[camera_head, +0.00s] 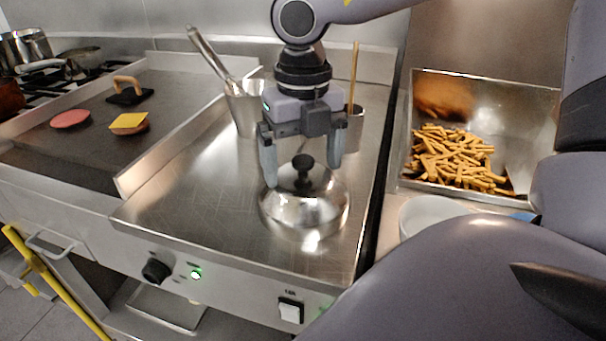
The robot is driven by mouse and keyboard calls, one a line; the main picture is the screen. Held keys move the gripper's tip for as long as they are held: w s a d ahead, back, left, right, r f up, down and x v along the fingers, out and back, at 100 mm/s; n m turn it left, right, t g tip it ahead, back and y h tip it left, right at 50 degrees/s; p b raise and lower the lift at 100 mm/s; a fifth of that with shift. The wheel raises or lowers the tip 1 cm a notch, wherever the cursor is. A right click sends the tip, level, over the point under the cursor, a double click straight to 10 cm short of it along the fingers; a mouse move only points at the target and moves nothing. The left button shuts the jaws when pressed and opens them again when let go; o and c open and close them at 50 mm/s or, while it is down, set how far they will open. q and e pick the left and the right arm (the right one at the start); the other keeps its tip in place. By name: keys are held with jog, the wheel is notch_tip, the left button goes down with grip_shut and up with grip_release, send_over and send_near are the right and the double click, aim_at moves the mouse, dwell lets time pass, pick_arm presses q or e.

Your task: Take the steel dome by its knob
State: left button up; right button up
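The steel dome (303,211) sits on the steel worktop near its front right. Its black knob (302,165) stands upright on top. My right gripper (302,170) points down over the dome with its two fingers spread wide. The knob shows between the fingers, and there are visible gaps on both sides. From this view I cannot tell how far the fingers are in front of or behind the knob. My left gripper does not show.
A steel container with a utensil (243,108) stands behind left of the dome, and another container (354,128) behind right. A griddle (75,150) with patties and a press lies left. A fries bin (455,150) and white bowl (428,212) are right. The worktop left of the dome is clear.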

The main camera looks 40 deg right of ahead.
grip_shut()
